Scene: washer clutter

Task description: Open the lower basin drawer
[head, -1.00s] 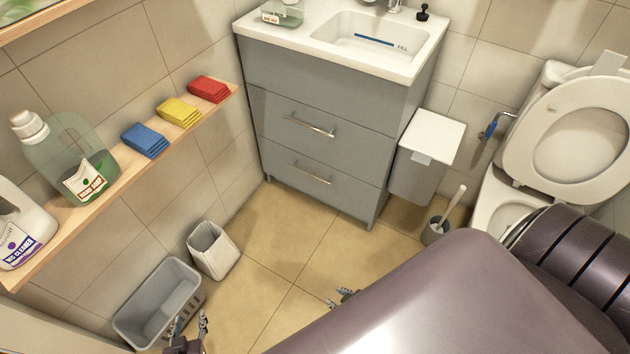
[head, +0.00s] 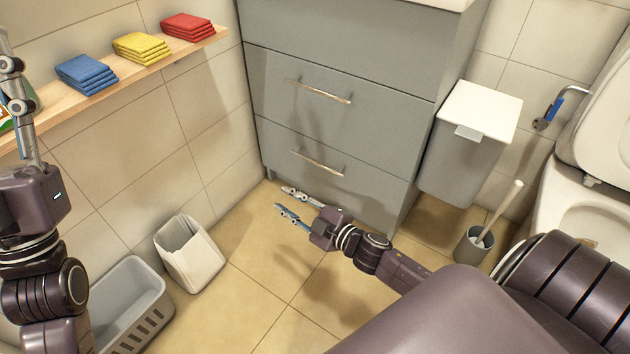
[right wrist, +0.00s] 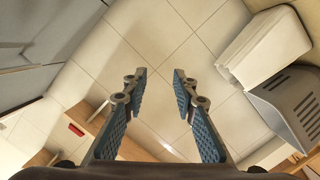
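The grey basin cabinet (head: 375,45) has two drawers with metal bar handles. The lower drawer (head: 300,142) is closed, and its handle (head: 318,164) runs across its upper part. My right gripper (head: 282,200) is open and empty, in front of the cabinet's base and below the lower handle, apart from it. In the right wrist view its blue-padded fingers (right wrist: 158,80) are spread with nothing between them. My left gripper (head: 12,85) is at the left edge beside the wall shelf; its fingers are partly cut off, so its opening is unclear.
A white bin (head: 190,262) and a grey basket (head: 128,300) stand along the left wall. A grey bin with a white lid (head: 470,140) and a toilet brush (head: 485,225) are right of the cabinet. The shelf (head: 135,80) holds folded cloths. Floor before the drawers is clear.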

